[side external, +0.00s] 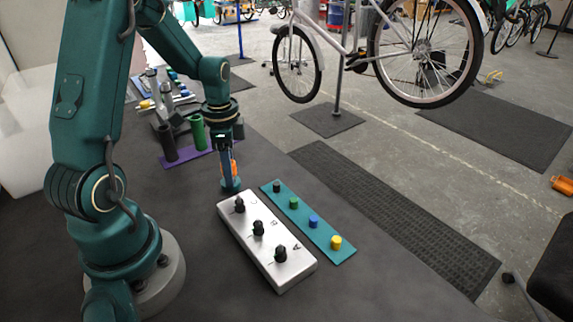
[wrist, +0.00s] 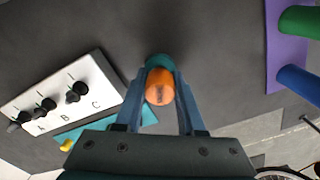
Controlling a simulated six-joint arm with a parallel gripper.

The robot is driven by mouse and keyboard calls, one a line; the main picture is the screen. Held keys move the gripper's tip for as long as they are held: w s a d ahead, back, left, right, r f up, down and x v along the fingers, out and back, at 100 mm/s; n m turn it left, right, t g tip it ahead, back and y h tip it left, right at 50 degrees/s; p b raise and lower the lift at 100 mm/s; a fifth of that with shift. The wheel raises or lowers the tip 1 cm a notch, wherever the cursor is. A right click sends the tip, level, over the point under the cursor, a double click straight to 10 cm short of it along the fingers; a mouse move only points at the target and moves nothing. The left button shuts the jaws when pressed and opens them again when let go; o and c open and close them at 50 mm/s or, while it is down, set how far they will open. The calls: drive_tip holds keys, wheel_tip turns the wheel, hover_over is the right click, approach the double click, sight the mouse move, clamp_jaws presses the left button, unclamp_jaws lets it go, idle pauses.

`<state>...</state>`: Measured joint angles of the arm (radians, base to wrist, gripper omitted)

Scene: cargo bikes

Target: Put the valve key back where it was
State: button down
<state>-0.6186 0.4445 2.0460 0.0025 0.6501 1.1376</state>
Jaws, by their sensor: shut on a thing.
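My gripper (side external: 230,176) points down just beyond the far end of the white valve panel (side external: 263,240). It is shut on an orange piece (side external: 234,167), which appears to be the valve key. In the wrist view the round orange top (wrist: 160,87) sits between the fingers (wrist: 160,100). A teal part (wrist: 158,61) shows beyond the orange top; I cannot tell whether it belongs to the key or is a separate base. The panel, marked A, B and C, carries three black knobs and also shows in the wrist view (wrist: 62,98).
A teal strip (side external: 322,242) with several coloured pegs lies right of the panel. A purple tray (side external: 185,157) with upright cylinders stands behind my gripper. More tools (side external: 165,98) lie farther back.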

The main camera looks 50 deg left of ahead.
drive_tip(key=shift+f, duration=0.45)
drive_tip(key=c, duration=0.5)
unclamp_jaws()
drive_tip(key=shift+d, duration=0.1)
wheel_tip(320, 180, up, 12)
drive_tip(key=shift+r, duration=0.2)
drive_tip(key=shift+s+d+r+n+t, duration=0.45)
drive_tip(key=shift+s+d+n+t, duration=0.65)
drive_tip(key=shift+d, duration=1.45)
drive_tip(key=shift+s+d+r+n+t, duration=0.4)
drive_tip(key=shift+s+d+n+t, duration=0.7)
drive_tip(key=shift+d, duration=1.5)
drive_tip(key=shift+s+d+r+n+t, duration=0.7)
drive_tip(key=shift+s+d, duration=0.75)
drive_tip(key=shift+d, duration=1.1)
